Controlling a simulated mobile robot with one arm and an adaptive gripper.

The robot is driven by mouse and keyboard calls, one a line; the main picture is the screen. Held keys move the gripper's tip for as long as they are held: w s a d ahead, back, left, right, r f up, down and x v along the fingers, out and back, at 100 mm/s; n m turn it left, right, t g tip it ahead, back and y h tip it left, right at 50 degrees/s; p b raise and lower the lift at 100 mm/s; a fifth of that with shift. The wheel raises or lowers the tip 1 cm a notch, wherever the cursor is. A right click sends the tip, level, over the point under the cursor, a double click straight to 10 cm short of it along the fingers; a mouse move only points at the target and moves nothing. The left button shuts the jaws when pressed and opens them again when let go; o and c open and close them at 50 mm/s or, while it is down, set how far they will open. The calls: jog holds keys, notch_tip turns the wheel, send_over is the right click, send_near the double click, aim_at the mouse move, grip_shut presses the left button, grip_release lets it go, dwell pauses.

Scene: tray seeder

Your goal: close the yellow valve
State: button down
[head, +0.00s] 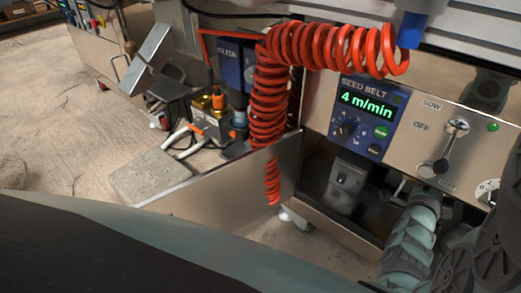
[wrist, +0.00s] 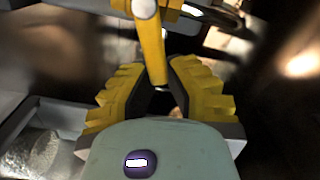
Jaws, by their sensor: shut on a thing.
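In the wrist view, the yellow valve handle (wrist: 152,48) is a slim yellow bar with a white rounded end at the top of the picture. Its lower end runs down between the fingers of my gripper (wrist: 160,88). The fingers have ribbed yellow pads and are shut on the handle from both sides. The valve body behind the handle is dark and blurred, so its setting cannot be told. In the head view neither the gripper nor the yellow handle can be made out; only grey links of my arm show at the lower right.
In the head view, a coiled red hose (head: 268,90) hangs before the machine. A blue seed belt panel (head: 360,118) reads 4 m/min. A lever (head: 443,150) sits on the steel panel to its right. A steel side plate (head: 225,185) stands below the hose.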

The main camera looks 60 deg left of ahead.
jog(key=m+b, duration=0.1)
jog(key=f+m+b, duration=0.1)
jog(key=m+b, duration=0.1)
jog(key=f+m+b, duration=0.1)
jog(key=b, duration=0.1)
jog(key=shift+d+f+m, duration=0.2)
jog(key=shift+f+m, duration=0.05)
jog(key=shift+m, duration=0.05)
dwell(0.4)
jog(key=c, duration=0.9)
grip_release()
jog(key=shift+c, duration=0.2)
jog(key=v, duration=1.2)
jog(key=shift+r, duration=0.15)
